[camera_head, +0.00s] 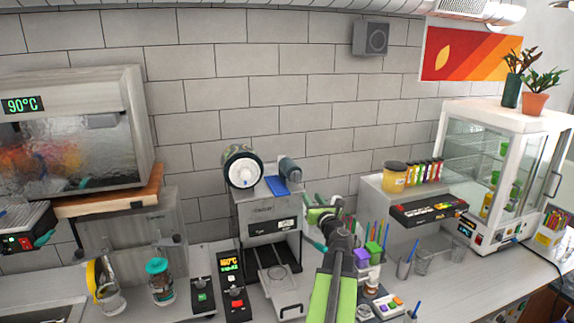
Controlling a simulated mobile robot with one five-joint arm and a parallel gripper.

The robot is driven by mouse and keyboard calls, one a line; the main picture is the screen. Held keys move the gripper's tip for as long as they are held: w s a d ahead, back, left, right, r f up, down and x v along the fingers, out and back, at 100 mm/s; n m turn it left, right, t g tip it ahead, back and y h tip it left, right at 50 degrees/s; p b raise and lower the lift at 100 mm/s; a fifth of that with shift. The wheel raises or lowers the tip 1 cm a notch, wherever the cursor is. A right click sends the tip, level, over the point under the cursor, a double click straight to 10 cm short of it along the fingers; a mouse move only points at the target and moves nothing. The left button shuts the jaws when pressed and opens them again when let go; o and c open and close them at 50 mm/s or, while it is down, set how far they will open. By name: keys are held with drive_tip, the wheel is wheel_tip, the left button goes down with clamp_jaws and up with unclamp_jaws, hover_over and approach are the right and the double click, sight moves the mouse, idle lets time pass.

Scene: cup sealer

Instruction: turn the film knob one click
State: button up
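The cup sealer (265,222) is a grey box-shaped machine standing at the middle of the counter. On its top left is a film roll (228,154) with a round white hub (244,170) facing me. A dark blue-grey cylinder (290,168) sits at its top right, above a blue piece. I cannot tell for sure which of these is the film knob. My gripper (322,214), with green parts, is to the right of the sealer and lower than the roll. It appears apart from the roll and hub. Its fingers are small and overlapped, so their opening is unclear.
A sealer tray (279,285) extends toward me. Left of it stand a control box with a lit display (231,265) and jars (160,282). Cups and coloured items (370,262) crowd my arm's right side. A glass display case (480,170) stands farther right.

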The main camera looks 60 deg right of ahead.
drive_tip(key=s+n, duration=0.2)
drive_tip(key=y, duration=0.1)
approach(299, 177)
drive_tip(key=x, duration=0.8)
drive_tip(key=shift+w+f, duration=0.2)
drive_tip(key=shift+w, duration=0.05)
clamp_jaws()
drive_tip(key=shift+s+d, duration=0.1)
